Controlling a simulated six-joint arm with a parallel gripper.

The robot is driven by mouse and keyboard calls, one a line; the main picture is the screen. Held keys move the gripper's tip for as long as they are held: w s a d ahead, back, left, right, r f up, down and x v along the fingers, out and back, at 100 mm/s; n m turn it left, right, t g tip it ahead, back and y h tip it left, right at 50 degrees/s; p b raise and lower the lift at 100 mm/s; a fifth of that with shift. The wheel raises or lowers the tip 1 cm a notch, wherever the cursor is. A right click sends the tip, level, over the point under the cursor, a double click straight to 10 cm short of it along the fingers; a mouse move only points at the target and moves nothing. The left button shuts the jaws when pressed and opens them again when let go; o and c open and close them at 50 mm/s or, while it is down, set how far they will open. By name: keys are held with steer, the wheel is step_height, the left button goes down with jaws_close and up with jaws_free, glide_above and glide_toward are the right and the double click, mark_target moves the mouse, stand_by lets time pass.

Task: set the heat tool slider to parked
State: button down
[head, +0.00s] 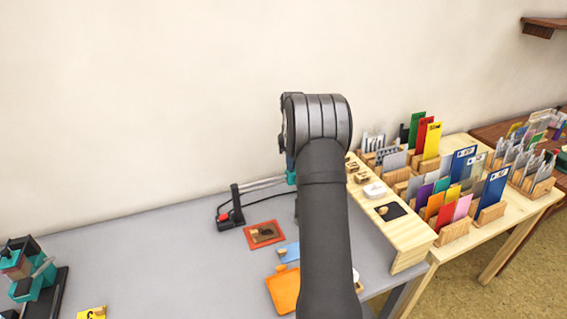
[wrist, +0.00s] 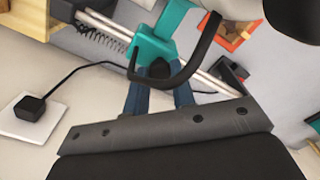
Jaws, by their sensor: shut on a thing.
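The heat tool slider is a teal carriage (wrist: 152,48) with a curved black handle, riding on two silver rails (wrist: 110,32) in the wrist view. In the head view a sliver of its teal body (head: 291,178) shows at the right end of the visible rails (head: 262,184); my arm hides what lies beyond. My gripper (wrist: 160,88) has blue fingers, shut on the slider at its dark grip part. The exact contact is partly hidden by the black handle. A black end block with a red button (head: 224,217) stands at the rails' left end in the head view.
A black cable runs to a wall socket (wrist: 32,115). Red (head: 264,234), blue (head: 290,252) and orange (head: 283,290) pads lie on the grey table (head: 160,255) in front. A teal device (head: 35,275) is far left.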

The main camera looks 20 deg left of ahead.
steer(key=shift+w+d, duration=0.2)
steer(key=c, duration=1.2)
jaws_free()
steer(key=shift+r, duration=0.1)
step_height(320, 180, up, 17)
steer(key=shift+r, duration=0.15)
step_height(320, 180, down, 18)
steer(key=shift+s+a+r, duration=0.1)
steer(key=shift+r, duration=0.1)
